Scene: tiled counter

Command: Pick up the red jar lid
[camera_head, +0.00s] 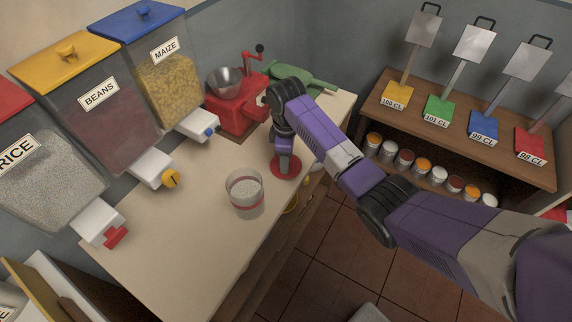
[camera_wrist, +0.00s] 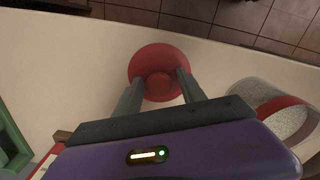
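The red jar lid (camera_head: 291,172) lies flat on the counter (camera_head: 205,235) near its right edge. In the wrist view the lid (camera_wrist: 158,55) is a red disc with a round raised knob in its middle. My gripper (camera_head: 284,168) points down over the lid. In the wrist view my gripper (camera_wrist: 160,75) is open, with one finger on each side of the knob and a gap to it. I cannot tell whether the fingertips touch the disc. The clear jar (camera_head: 246,200) with a red band stands left of the lid, open-topped, with whitish grain inside.
Dispensers for rice (camera_head: 50,175), beans (camera_head: 98,115) and maize (camera_head: 168,90) line the wall. A wooden shelf (camera_head: 455,120) with scoops and cans is at right.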

